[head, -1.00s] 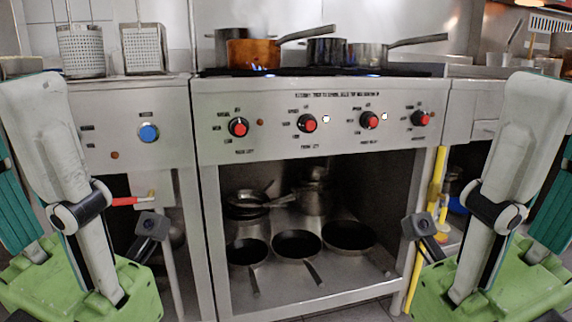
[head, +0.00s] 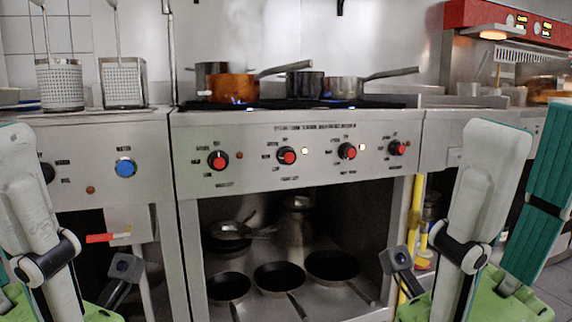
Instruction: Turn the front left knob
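The stove's front panel (head: 290,176) has a row of red knobs with black surrounds. The second knob from the left (head: 287,156) has a label below it that looks like "front left", though the print is blurred. A bright indicator light (head: 305,151) sits at its right. The leftmost knob (head: 217,160) has a dim light. My arms show at both lower sides, apart from the knobs. Neither gripper's fingers are visible.
A copper pot (head: 232,88) and other pans stand on the hob, with handles pointing right. Black frying pans (head: 279,277) lie on the open shelf below. A blue water knob (head: 125,168) and a red-handled tap (head: 102,238) are at the left. A yellow pipe (head: 412,240) runs down at the right.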

